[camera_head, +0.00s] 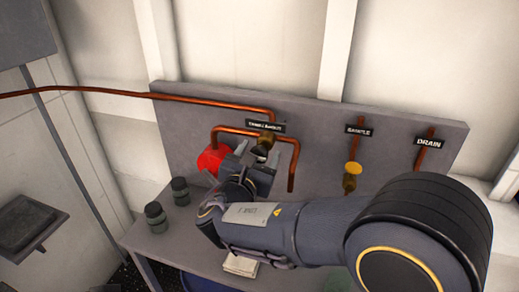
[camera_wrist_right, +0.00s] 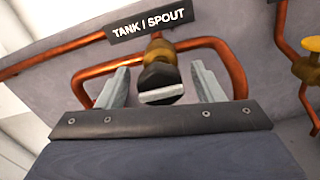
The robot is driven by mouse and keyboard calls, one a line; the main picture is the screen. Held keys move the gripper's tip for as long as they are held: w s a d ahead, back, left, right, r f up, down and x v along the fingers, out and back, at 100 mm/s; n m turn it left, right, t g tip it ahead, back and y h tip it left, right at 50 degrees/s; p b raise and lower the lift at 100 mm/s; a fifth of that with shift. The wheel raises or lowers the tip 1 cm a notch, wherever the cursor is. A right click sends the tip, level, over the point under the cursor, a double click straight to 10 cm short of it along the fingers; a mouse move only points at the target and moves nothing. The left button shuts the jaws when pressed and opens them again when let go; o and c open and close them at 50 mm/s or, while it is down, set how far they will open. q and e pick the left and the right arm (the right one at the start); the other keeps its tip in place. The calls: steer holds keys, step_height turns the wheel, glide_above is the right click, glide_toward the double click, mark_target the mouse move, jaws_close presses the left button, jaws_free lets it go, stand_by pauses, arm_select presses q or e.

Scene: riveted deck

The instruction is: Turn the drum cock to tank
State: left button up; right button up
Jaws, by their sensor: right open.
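The drum cock (camera_wrist_right: 158,50) is a brass valve on copper pipe under a black label reading TANK / SPOUT (camera_wrist_right: 150,24). Its dark handle with a pale bar (camera_wrist_right: 161,93) faces the right wrist camera. In the head view the cock (camera_head: 265,141) is partly behind my right gripper. My right gripper (camera_wrist_right: 160,68) is open, one finger on each side of the handle, with visible gaps; I cannot tell how deep the fingers reach. In the head view the right gripper (camera_head: 258,155) is at the panel. My left gripper is not in view.
The grey panel (camera_head: 190,125) also carries a yellow-topped valve (camera_head: 353,169) and a DRAIN label (camera_head: 429,142) to the right. A red round thing (camera_head: 210,159) is left of the gripper. Two dark jars (camera_head: 156,217) stand on the bench's left. A copper pipe (camera_head: 292,175) hangs just right of the gripper.

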steer(key=shift+w+d, duration=0.1)
steer(key=shift+w, duration=0.2)
